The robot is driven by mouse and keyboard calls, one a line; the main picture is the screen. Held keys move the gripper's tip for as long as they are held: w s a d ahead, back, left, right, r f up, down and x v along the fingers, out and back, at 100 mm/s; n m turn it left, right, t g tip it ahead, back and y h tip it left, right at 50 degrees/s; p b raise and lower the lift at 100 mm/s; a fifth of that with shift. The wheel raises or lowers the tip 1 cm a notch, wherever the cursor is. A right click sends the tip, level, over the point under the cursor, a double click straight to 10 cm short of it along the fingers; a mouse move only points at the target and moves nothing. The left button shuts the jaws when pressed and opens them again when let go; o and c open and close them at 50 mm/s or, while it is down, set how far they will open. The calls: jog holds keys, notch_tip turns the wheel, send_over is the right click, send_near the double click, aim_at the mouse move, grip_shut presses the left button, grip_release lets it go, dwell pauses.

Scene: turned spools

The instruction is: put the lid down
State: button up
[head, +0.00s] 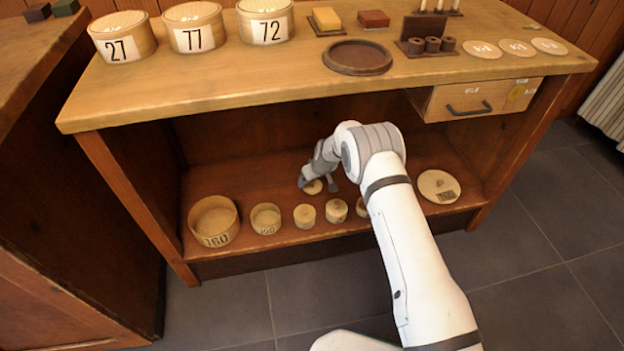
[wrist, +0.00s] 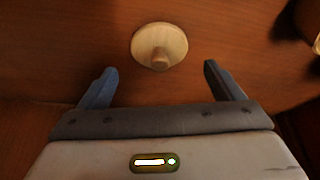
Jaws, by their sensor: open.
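A small round pale wooden lid (head: 313,187) with a knob lies on the lower shelf of the bench, behind the row of small boxes. In the wrist view the lid (wrist: 159,46) shows its knob facing me, just beyond the fingertips and roughly centred between them. My gripper (head: 318,184) is open and empty, close over the lid in the head view. In the wrist view both fingers of my gripper (wrist: 159,69) are spread wide, with nothing between them.
My arm partly hides another. A large lid (head: 438,187) lies at right. The bench top (head: 230,85) overhangs the shelf.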

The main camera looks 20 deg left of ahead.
jog(key=p+v, duration=0.1)
jog(key=v, duration=0.7)
jog(key=shift+p, duration=0.4)
jog(key=shift+s, duration=0.15)
